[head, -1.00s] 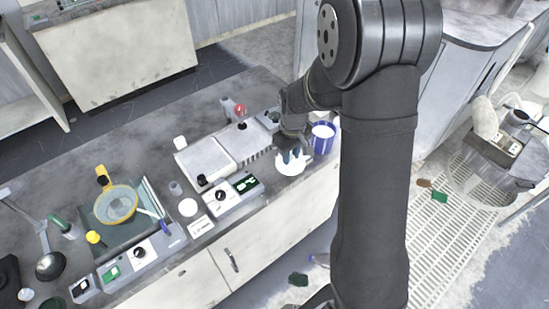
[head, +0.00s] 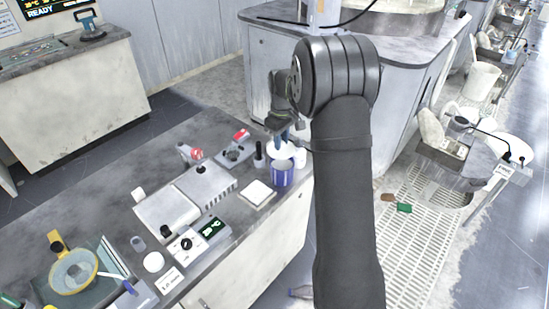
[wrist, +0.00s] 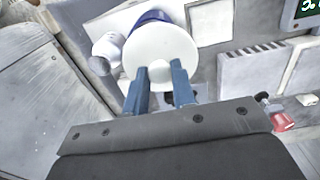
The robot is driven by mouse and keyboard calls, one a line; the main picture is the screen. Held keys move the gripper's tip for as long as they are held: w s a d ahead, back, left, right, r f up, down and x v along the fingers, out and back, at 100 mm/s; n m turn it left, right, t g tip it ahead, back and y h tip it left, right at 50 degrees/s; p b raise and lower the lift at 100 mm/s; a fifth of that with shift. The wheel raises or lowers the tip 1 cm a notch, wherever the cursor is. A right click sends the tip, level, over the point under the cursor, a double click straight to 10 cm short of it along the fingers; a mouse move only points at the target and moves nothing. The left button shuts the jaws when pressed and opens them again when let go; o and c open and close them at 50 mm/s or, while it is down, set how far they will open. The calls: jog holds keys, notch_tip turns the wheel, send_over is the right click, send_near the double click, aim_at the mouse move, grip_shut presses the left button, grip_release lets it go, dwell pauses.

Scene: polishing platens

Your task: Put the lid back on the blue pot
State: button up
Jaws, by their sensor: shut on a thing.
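The blue pot (head: 282,174) stands near the counter's front edge. The white round lid (head: 281,151) is at the pot's mouth, directly under my gripper (head: 283,135). In the wrist view my gripper (wrist: 160,88) has its two blue fingers shut on the knob of the lid (wrist: 160,45). The lid covers most of the blue pot (wrist: 152,16), whose blue side shows only past the lid's far edge. I cannot tell whether the lid touches the rim or hangs just above it.
A white square plate (head: 257,194) lies left of the pot, empty. A white container (wrist: 107,48) stands close beside the pot.

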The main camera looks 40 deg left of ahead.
jog(key=shift+w+a+r, duration=0.1)
jog(key=shift+w+a, duration=0.1)
jog(key=shift+w, duration=0.45)
jog(key=shift+f, duration=3.1)
jog(key=shift+f, duration=0.15)
jog(key=o, duration=1.5)
jog(key=shift+r, duration=3.5)
